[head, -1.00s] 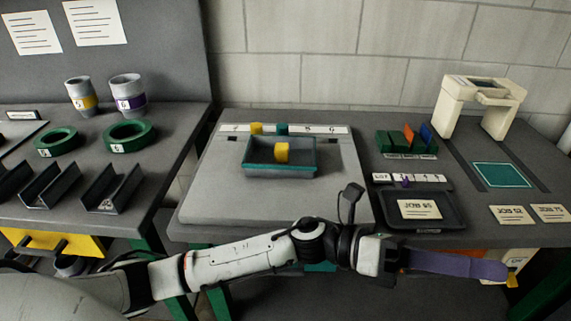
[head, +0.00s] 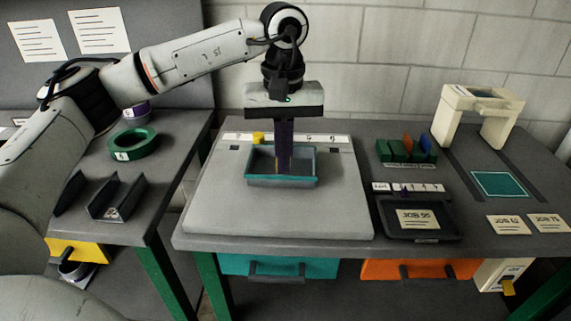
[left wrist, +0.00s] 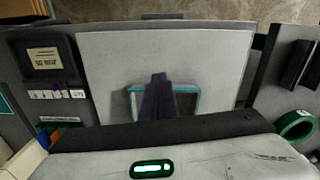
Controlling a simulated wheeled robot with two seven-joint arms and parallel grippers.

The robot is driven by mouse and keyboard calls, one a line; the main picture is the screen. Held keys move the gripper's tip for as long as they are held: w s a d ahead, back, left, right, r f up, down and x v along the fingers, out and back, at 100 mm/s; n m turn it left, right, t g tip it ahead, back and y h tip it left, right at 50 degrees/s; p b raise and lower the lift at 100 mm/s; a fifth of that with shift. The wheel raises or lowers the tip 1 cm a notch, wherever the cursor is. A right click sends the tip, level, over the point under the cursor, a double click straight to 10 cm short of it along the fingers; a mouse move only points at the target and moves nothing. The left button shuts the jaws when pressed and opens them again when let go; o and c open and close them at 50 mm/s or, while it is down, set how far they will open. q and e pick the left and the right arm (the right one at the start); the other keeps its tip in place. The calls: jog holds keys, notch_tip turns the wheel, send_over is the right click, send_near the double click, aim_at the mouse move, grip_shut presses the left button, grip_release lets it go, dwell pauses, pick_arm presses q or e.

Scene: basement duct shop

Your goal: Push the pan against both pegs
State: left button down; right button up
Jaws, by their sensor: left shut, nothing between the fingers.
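The dark pan with a teal rim (head: 302,168) lies on the pale grey board (head: 215,205), near its back strip; it also shows in the left wrist view (left wrist: 187,104). A yellow peg (head: 258,138) stands just behind the pan's left back part; whether they touch is unclear. The other peg is hidden behind my gripper. My left gripper (head: 284,172) points straight down, shut and empty, its purple fingers reaching into the pan's outline. My right gripper is out of view.
Right of the board are a dark tray with a job card (head: 420,222), a rack of coloured pieces (head: 405,150) and a cream arch (head: 478,112). A side table with green rings (head: 132,145) stands left. The board's front is clear.

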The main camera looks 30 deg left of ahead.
aim_at(283, 205)
pick_arm(q)
notch_tip(283, 205, down, 9)
jog(key=shift+r, duration=0.1)
jog(key=shift+w+a+r+p, duration=0.15)
jog(key=shift+w+a+p, duration=0.4)
jog(key=shift+w+a, duration=0.65)
jog(key=shift+w, duration=0.35)
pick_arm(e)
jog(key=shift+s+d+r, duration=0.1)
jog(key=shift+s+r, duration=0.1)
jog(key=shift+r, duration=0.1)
